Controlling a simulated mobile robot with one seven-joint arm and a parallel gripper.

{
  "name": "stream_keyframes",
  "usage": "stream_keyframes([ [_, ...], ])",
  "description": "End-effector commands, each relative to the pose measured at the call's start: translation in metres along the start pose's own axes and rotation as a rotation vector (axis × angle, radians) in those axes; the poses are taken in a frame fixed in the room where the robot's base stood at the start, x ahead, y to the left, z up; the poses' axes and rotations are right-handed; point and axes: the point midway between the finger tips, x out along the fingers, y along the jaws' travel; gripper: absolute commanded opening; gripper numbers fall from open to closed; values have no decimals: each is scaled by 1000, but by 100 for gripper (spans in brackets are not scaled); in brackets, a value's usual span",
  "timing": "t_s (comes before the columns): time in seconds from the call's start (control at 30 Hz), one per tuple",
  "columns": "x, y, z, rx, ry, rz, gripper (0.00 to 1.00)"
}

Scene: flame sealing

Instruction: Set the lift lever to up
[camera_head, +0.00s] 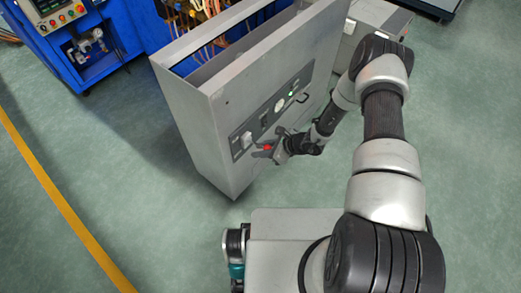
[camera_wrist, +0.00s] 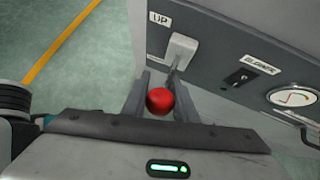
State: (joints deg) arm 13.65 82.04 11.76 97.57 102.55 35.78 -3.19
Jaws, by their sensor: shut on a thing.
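The lift lever has a red ball knob (camera_wrist: 160,101) on a thin shaft that runs from a light grey block (camera_wrist: 183,48) on the cabinet's dark panel. A small "UP" label (camera_wrist: 160,18) sits beside the block, toward the picture's top. The lever's exact angle is hard to tell.
The panel also carries a "BLOWER" toggle switch (camera_wrist: 240,77) and a round gauge (camera_wrist: 291,97). The tall grey cabinet (camera_head: 190,130) stands in front of blue machinery (camera_head: 125,35). Green floor with a yellow line (camera_head: 58,198) is clear at the left.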

Motion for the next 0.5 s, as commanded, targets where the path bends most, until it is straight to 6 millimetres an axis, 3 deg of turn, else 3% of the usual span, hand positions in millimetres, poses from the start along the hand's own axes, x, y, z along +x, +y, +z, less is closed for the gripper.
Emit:
stream_keyframes([
  [0.4, -2, -1, 1, -1, -2, -2, 0],
  [0.43, -2, -1, 1, 0, -3, -2, 31],
  [0.5, -2, -1, 1, 0, -2, -1, 42],
])
